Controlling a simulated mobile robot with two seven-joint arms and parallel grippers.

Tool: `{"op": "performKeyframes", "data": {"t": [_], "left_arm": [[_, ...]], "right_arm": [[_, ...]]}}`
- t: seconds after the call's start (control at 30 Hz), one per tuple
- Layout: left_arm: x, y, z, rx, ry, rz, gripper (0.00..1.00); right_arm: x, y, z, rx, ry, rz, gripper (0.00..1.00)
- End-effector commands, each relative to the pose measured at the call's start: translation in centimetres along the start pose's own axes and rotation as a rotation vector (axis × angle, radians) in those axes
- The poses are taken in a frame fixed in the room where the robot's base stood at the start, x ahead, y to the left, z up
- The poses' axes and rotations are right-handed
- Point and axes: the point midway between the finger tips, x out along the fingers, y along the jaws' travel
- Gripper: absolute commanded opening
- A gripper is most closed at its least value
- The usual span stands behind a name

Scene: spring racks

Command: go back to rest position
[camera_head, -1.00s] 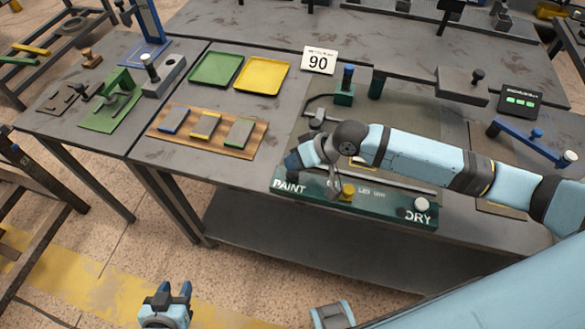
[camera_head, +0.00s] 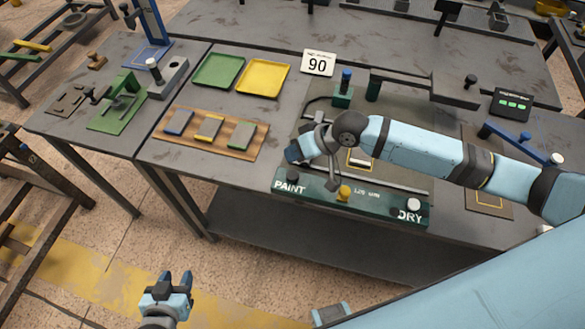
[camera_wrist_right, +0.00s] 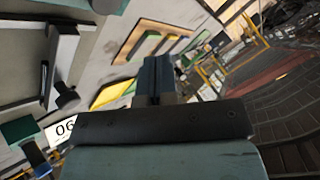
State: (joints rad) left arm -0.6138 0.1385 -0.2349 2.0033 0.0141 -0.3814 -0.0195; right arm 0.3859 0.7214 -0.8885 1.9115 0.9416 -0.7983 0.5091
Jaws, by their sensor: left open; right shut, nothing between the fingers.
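My left gripper (camera_head: 176,282) is open and empty, low at the bottom left of the head view, over the floor in front of the table. My right arm reaches in from the right across the table. Its gripper (camera_head: 294,152) is shut with nothing in it, above the back edge of the green PAINT/DRY panel (camera_head: 330,198). In the right wrist view the closed fingers (camera_wrist_right: 157,75) point away over the table. The arm hides part of the panel's rear and the grey plate behind it.
A wooden board (camera_head: 240,151) with three coloured blocks lies left of the right gripper. A blue-handled lever (camera_head: 510,142) stands right. Floor in front is clear.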

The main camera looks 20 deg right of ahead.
Motion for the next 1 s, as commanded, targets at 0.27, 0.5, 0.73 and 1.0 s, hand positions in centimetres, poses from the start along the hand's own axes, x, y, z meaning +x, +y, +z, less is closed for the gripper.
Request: {"op": "performKeyframes", "data": {"t": [0.27,0.5,0.73,1.0], "left_arm": [[0.2,0.0,0.5,0.000,-0.008,0.000,0.43],[0.2,0.0,0.8,0.000,-0.013,0.000,0.43],[0.2,0.0,0.6,0.000,-0.010,0.000,0.43],[0.0,-0.3,0.3,0.004,-0.001,-0.006,0.43]], "right_arm": [[0.1,0.1,0.1,0.000,-0.001,0.000,0.00],[0.1,0.1,0.1,0.000,-0.001,0.000,0.00],[0.1,0.1,0.1,0.000,-0.001,0.000,0.00],[1.6,-1.5,1.8,-0.033,0.069,-0.026,0.00]]}}
